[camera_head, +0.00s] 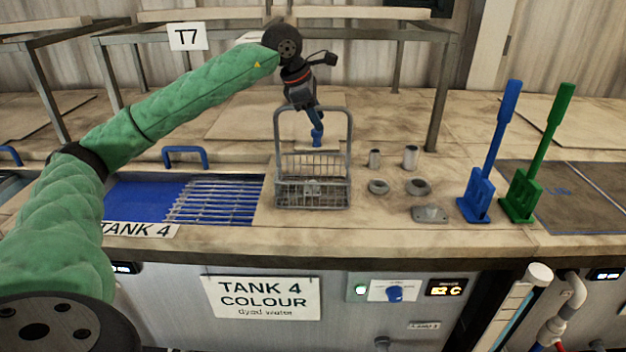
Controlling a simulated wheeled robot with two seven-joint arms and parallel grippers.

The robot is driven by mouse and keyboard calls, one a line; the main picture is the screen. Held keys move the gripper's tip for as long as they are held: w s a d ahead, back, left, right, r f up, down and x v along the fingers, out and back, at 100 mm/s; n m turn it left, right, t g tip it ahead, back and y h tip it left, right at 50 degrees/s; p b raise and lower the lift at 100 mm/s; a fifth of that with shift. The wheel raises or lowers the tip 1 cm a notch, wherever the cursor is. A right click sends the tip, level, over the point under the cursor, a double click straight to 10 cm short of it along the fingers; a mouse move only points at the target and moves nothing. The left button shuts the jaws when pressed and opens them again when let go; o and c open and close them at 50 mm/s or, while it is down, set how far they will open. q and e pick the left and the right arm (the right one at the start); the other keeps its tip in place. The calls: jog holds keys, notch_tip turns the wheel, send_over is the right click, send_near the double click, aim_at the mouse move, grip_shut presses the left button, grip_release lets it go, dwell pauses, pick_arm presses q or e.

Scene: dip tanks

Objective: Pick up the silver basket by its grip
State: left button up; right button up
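The silver basket (313,193) is a grey wire basket with a tall hoop-shaped grip (349,140). It stands upright on the counter, just right of the blue tank opening. My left gripper (317,138) points down at the top bar of the grip, its blue fingertips showing inside the hoop's outline. The fingers overlap in this view, so their gap is hidden. I cannot tell whether they touch the bar or are in front of or behind it. My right gripper is not in view.
The blue tank (140,198) with a slatted rack (215,200) and blue handle (185,151) lies left of the basket. Small metal parts (410,157) sit to its right. Blue (478,195) and green (522,195) long-handled tools stand farther right. A metal frame (440,100) rises behind.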

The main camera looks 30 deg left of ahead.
pick_arm(q)
jog(key=shift+f, duration=0.1)
dwell(0.4)
grip_shut()
dwell(1.3)
